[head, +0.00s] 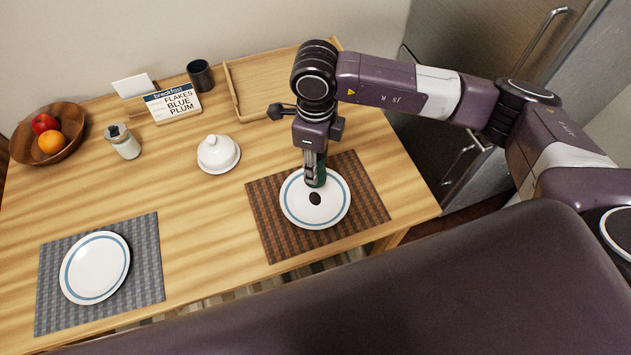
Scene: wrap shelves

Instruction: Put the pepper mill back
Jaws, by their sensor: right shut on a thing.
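My right gripper (315,178) points down over the white plate with a blue ring (335,214) on the brown woven mat. It is shut on a dark green thing (321,170), which I take to be the pepper mill; the gripper hides most of it. I cannot tell whether its lower end touches the plate. A small dark oval thing (315,199) shows on the plate just below the fingers. My left gripper is not in view.
A wooden tray (235,92), dark cup (200,75), breakfast sign (172,103), jar (122,141), white lidded dish (218,154) and fruit bowl (70,152) stand on the table. Another plate (95,268) lies on a grey mat (148,255). The table between the mats is clear.

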